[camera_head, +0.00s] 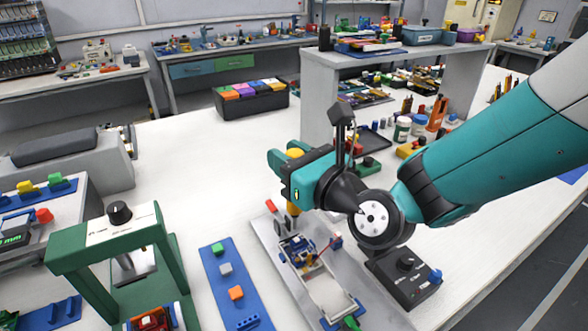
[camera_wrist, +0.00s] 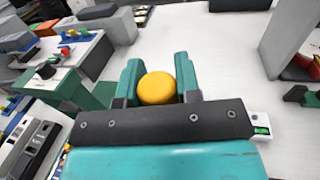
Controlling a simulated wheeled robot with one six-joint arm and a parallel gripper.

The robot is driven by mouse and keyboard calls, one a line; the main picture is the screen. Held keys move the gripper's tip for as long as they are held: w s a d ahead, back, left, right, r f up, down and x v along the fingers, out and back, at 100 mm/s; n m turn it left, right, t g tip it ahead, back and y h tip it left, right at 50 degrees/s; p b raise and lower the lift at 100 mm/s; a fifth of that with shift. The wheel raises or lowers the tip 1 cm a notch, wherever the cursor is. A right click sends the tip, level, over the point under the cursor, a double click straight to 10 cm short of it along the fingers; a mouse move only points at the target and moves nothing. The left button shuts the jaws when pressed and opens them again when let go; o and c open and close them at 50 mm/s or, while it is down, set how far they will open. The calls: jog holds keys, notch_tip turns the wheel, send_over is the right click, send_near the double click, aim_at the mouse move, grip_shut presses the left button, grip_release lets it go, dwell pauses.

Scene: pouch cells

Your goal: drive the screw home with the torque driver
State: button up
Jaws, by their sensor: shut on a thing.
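My gripper (camera_head: 291,180) is shut on the torque driver, whose round yellow top (camera_wrist: 157,88) shows between my two teal fingers (camera_wrist: 157,82) in the wrist view. In the head view the driver's yellow cap (camera_head: 294,153) stands above the fingers and its orange-yellow lower part (camera_head: 293,208) shows below them. The driver looks about upright, over the far end of a small blue assembly (camera_head: 297,247) on a grey fixture plate (camera_head: 262,228). I cannot tell whether its tip touches the assembly. The screw is too small or hidden to make out.
A black box with a knob (camera_head: 405,265) stands right of the fixture plate. A blue strip with coloured blocks (camera_head: 213,255) lies left of it, beside a green press frame (camera_head: 75,260). A grey shelf (camera_head: 318,100) rises behind. White bench (camera_head: 180,150) is clear at back left.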

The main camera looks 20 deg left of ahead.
aim_at(299, 212)
jog(key=shift+s+d+f, duration=0.3)
jog(key=shift+d+f, duration=0.05)
jog(key=shift+f, duration=0.3)
jog(key=shift+d, duration=0.1)
jog(key=shift+r, duration=0.15)
notch_tip(299, 212, down, 6)
jog(key=b, duration=0.4)
jog(key=shift+s+f, duration=0.1)
jog(key=shift+f, duration=0.1)
jog(key=shift+p, duration=0.35)
dwell(1.4)
jog(key=shift+f+b, duration=0.55)
jog(key=shift+f, duration=0.2)
dwell(1.0)
jog(key=shift+f+p, duration=0.3)
jog(key=shift+p, duration=0.45)
dwell(2.0)
